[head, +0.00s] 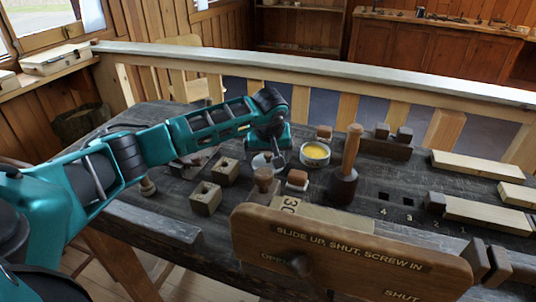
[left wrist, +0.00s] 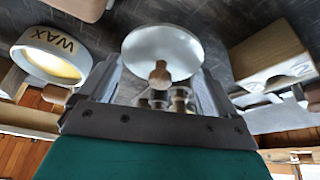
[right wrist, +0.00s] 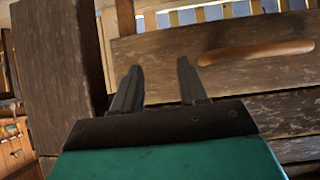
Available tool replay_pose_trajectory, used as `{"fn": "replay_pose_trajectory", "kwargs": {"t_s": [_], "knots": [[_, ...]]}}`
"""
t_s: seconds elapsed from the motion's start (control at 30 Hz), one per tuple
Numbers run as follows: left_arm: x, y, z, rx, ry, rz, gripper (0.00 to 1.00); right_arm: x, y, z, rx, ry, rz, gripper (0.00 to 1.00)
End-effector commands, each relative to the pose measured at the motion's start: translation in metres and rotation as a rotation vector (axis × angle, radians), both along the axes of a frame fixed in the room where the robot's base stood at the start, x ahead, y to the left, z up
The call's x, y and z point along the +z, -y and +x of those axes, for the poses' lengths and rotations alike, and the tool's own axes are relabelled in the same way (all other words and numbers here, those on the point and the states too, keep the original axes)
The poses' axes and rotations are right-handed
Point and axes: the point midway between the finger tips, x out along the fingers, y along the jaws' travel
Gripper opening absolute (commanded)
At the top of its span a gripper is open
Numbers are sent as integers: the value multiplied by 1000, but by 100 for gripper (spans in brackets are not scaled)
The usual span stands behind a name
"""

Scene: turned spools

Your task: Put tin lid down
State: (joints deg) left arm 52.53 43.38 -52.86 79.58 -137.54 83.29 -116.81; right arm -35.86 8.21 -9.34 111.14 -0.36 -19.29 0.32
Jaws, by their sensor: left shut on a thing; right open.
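The tin lid (head: 262,162) is a pale round disc with a small wooden knob. My left gripper (head: 270,152) is shut on it, low over the dark bench, left of the wax tin. In the left wrist view the lid (left wrist: 180,42) lies between the two fingers (left wrist: 160,85), its knob facing the camera. Whether it touches the bench is unclear. The wax tin (head: 315,153) stands uncovered, yellow wax showing; in the left wrist view it (left wrist: 35,45) reads WAX. My right gripper (right wrist: 155,90) is open and empty, seen only in the right wrist view.
Drilled wooden blocks (head: 206,198) stand left of the lid. A turned wooden piece (head: 263,182) and a brown-topped block (head: 298,179) are close in front. A lettered board (head: 340,255) fills the front. A wooden handle (right wrist: 255,52) faces my right gripper.

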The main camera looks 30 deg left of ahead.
Motion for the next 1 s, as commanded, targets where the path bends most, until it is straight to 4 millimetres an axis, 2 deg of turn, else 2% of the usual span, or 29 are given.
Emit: {"fn": "replay_pose_trajectory", "kwargs": {"t_s": [0.4, 0.43, 0.5, 0.77, 0.93, 1.0], "knots": [[-11, 0, 0, 0, 1, 1, 62, -7, -2, 0, 3, -7, 3, 43], [-9, 0, 0, 0, 1, 1, 94, -6, -2, 0, 3, -7, 3, 43], [-9, 0, 0, 0, 0, 0, 100, -5, -3, 0, 4, -7, 4, 43], [-7, 0, 0, 0, 0, 0, 100, -2, -3, 2, 5, 0, 6, 43], [11, 2, -2, -2, 2, 0, 100, 7, -2, 3, 3, 14, 4, 43], [24, 5, -6, -4, 4, 2, 100, 8, -1, 4, 2, 16, 3, 43]]}}
